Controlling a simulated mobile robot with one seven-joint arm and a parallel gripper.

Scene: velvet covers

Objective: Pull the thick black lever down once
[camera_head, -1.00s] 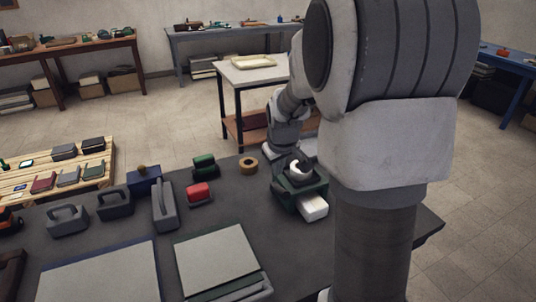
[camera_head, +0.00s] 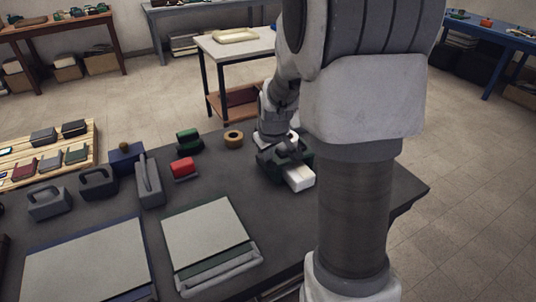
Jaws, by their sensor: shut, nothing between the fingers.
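A small dark green machine (camera_head: 306,158) stands on the right part of the dark bench, with a white block (camera_head: 299,179) at its front. A dark, thick part shows on top of the machine; I cannot clearly tell the black lever there from my gripper. My gripper (camera_head: 284,148) is shut and empty, low at the top of the machine. Its fingertips blend with the dark parts, so I cannot tell whether they touch the lever.
The dark bench (camera_head: 205,182) also holds a tape roll (camera_head: 233,139), a red block (camera_head: 183,168), green pieces (camera_head: 188,142), grey handled tools (camera_head: 149,182) and pale boards (camera_head: 205,232). A pallet (camera_head: 80,160) is left. My arm hides the bench's right part.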

